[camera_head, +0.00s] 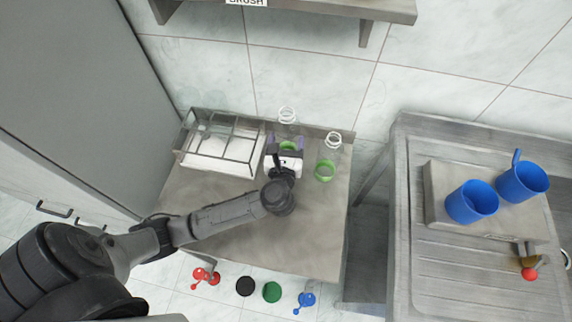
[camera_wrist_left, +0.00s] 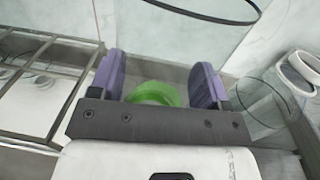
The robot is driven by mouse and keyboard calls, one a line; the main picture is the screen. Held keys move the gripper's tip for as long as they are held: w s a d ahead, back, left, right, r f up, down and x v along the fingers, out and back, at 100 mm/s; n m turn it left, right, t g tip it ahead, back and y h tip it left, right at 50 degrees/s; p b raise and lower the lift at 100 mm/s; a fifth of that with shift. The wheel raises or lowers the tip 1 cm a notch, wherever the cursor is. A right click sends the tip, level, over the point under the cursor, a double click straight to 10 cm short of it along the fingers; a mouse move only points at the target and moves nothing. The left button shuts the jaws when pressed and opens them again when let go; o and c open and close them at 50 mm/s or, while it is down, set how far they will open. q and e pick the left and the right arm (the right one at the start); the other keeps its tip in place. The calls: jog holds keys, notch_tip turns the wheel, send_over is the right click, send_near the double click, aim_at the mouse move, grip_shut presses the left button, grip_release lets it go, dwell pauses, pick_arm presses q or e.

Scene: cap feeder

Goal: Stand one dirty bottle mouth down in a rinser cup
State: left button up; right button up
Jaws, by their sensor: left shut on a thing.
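A clear bottle with a green band (camera_head: 288,146) and a white ringed neck (camera_head: 287,115) stands upright at the back of the steel table. My left gripper (camera_head: 285,150) is around its lower part and shut on it. In the left wrist view the green band (camera_wrist_left: 153,93) shows between my two purple fingers (camera_wrist_left: 158,82). A second such bottle (camera_head: 325,171), also upright, stands just to the right, apart from the gripper. Two blue cups, a front one (camera_head: 472,202) and a back one (camera_head: 522,182), sit on a grey block at the right. My right gripper is not in view.
A partitioned wire rack (camera_head: 220,153) stands close left of the gripper. The steel table (camera_head: 310,225) is clear in front. A gap separates it from the ribbed drainer (camera_head: 450,275) at right. Red, black, green and blue pieces (camera_head: 272,291) lie beyond the table's front edge. A shelf (camera_head: 320,8) hangs above.

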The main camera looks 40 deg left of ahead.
pick_arm(q)
jog(key=shift+f+b, duration=0.75)
jog(key=shift+f, duration=3.15)
jog(key=shift+f, duration=0.1)
jog(key=shift+f, duration=0.15)
jog(key=o, duration=0.9)
